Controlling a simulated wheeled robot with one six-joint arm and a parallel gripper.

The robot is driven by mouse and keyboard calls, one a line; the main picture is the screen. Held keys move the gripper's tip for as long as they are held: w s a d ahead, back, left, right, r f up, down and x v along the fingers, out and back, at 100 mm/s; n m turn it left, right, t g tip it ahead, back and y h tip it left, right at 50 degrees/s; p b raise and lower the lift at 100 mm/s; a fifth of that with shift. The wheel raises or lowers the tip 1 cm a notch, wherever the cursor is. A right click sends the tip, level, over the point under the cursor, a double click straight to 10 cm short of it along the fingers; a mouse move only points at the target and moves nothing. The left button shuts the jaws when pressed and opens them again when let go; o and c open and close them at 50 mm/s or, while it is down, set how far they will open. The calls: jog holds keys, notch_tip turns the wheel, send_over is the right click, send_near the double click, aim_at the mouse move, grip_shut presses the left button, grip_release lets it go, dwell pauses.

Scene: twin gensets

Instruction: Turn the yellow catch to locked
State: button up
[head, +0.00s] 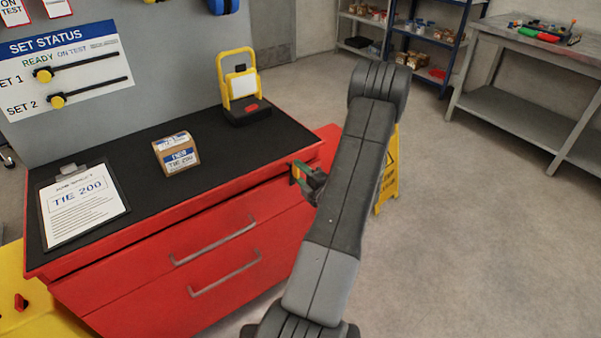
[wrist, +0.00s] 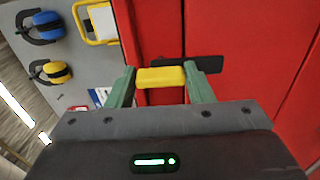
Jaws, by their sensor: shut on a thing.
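The yellow catch (wrist: 161,77) sits between the two green fingers of my gripper (wrist: 160,72) in the wrist view. The fingers are shut on it, one on each side. A dark plate (wrist: 172,67) shows behind the catch on the red cabinet front. In the head view my gripper (head: 302,171) is at the right end of the red cabinet (head: 215,250), just below the worktop edge. The catch is small there and partly hidden by the fingers and my arm. Its locked or unlocked marking is not readable.
On the black worktop (head: 100,155) are a clipboard (head: 82,203), a cardboard box (head: 176,153) and a yellow-framed stand (head: 240,85). A yellow floor sign (head: 388,178) stands behind my arm. Two drawer handles (head: 214,241) stick out below. The floor at right is clear.

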jog(key=o, duration=1.4)
jog(key=shift+d, duration=0.1)
jog(key=b+v, duration=0.1)
jog(key=v, duration=1.2)
jog(key=shift+s+d, duration=0.2)
jog(key=shift+s, duration=0.15)
jog(key=p+x, duration=0.1)
jog(key=x, duration=1.3)
jog(key=shift+s+d, duration=0.1)
jog(key=shift+s, duration=0.05)
